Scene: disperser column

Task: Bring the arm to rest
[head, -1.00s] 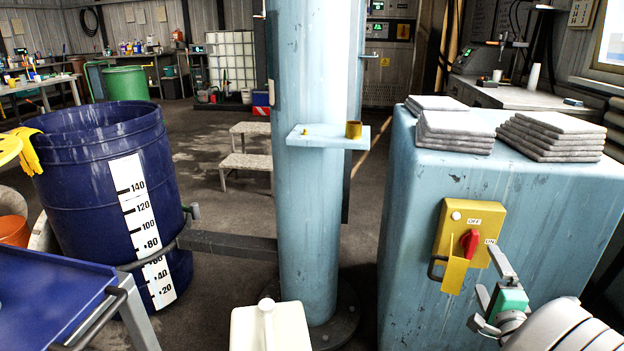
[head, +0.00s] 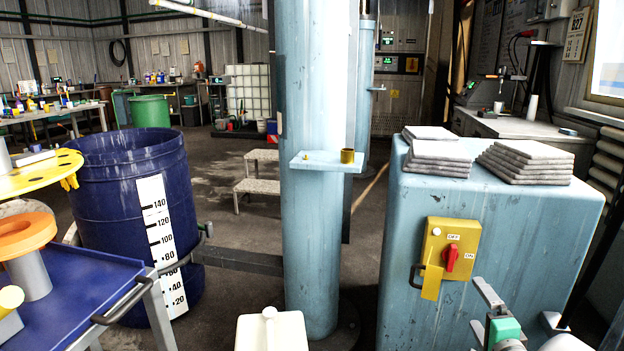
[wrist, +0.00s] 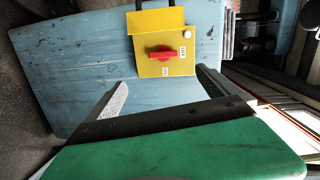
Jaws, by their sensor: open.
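My gripper (head: 481,309) is at the lower right of the head view, in front of the light blue cabinet (head: 480,225). In the wrist view my gripper (wrist: 160,92) has its two grey fingers spread wide with nothing between them. A yellow switch box (head: 449,250) with a red knob (head: 452,258) is on the cabinet's front. The box also shows in the wrist view (wrist: 160,43), beyond the fingertips and apart from them. The knob lies crosswise in the wrist view and near upright in the head view.
A blue column (head: 312,230) with a small shelf (head: 325,165) stands mid-view. Folded grey cloths (head: 527,162) lie on the cabinet. A dark blue drum (head: 110,215) and a blue cart (head: 75,285) are at left. A white container (head: 270,332) stands at the bottom centre.

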